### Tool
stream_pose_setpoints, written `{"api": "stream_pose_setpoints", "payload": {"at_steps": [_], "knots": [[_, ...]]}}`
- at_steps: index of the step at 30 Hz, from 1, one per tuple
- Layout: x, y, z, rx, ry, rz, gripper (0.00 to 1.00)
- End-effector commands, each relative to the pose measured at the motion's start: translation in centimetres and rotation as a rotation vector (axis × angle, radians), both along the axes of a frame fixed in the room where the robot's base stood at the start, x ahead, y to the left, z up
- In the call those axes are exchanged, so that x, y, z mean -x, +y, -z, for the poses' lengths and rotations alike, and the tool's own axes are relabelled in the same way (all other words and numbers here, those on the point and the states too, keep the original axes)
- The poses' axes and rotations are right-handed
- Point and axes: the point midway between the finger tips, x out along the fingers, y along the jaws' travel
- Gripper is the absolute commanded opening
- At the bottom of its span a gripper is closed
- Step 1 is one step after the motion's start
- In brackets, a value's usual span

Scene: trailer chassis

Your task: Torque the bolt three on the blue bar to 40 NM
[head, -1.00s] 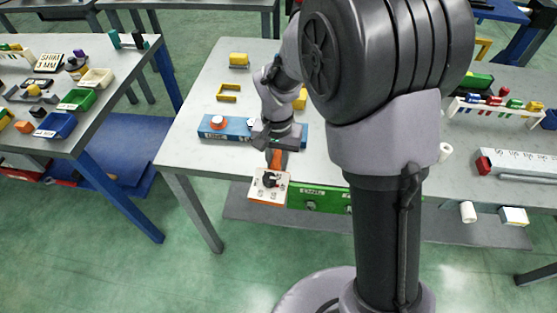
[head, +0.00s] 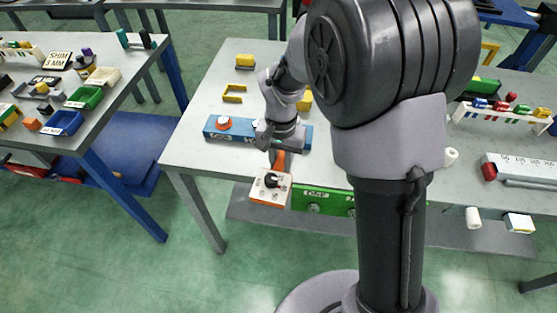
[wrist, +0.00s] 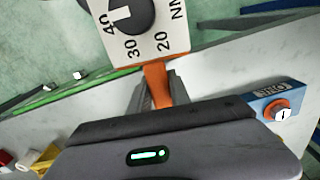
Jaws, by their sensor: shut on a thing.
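My gripper (head: 279,152) is shut on the orange handle (wrist: 158,84) of a torque tool, near the front edge of the table. The tool's white dial plate (head: 270,187) has a black knob and sits in front of the green bar. In the wrist view the dial plate (wrist: 148,42) reads 20, 30, 40 NM, and the knob's white mark lies near 40. The blue bar (head: 240,136) lies on the table behind my gripper. A bolt with an orange ring (head: 223,122) is on its left part; my arm hides much of its right part.
A green bar (head: 332,201) runs along the table's front edge, right of the dial plate. Yellow blocks (head: 245,61) and a yellow bracket (head: 233,94) stand farther back. A left table (head: 95,120) carries bins. The grey tabletop left of the blue bar is clear.

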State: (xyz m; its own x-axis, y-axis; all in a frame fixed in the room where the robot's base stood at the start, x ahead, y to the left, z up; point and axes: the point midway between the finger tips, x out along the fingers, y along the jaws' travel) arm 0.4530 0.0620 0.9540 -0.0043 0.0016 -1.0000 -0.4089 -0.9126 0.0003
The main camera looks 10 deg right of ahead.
Motion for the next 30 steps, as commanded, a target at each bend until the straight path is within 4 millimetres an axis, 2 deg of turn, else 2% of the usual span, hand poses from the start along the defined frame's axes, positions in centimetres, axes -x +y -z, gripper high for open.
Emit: {"api": "stream_pose_setpoints", "payload": {"at_steps": [24, 30], "knots": [[-0.1, 0.0, -6.0, 0.000, -0.002, -0.001, 0.00], [0.0, 0.0, -6.0, -0.001, -0.001, -0.001, 0.00]]}}
